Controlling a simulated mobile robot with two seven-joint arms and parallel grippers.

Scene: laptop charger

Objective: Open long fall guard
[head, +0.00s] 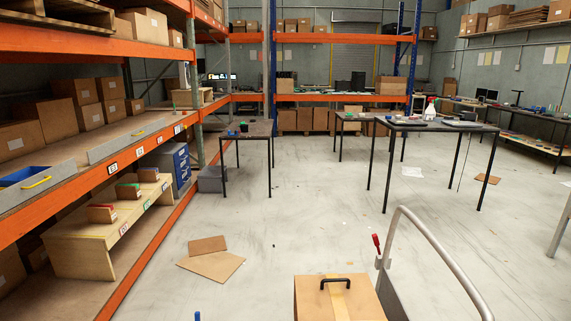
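No part is labelled as a fall guard, so I cannot tell for sure which one it is. A long grey panel (108,149) with a small yellow handle (138,134) stands along the front edge of the orange-beamed shelf at left. A second grey panel (45,191) stands nearer on the same edge, partly cut off by the left frame edge, with a blue bin and a yellow handle (36,182) by it. A gap separates the two panels. Neither of my grippers shows in the head view.
A wooden bench (85,254) stands on the lower shelf. Flat cardboard (212,266) lies on the floor. A box with a black handle (338,299) and a curved grey rail (440,250) are close at bottom right. Dark tables (437,126) stand farther back. The middle floor is mostly clear.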

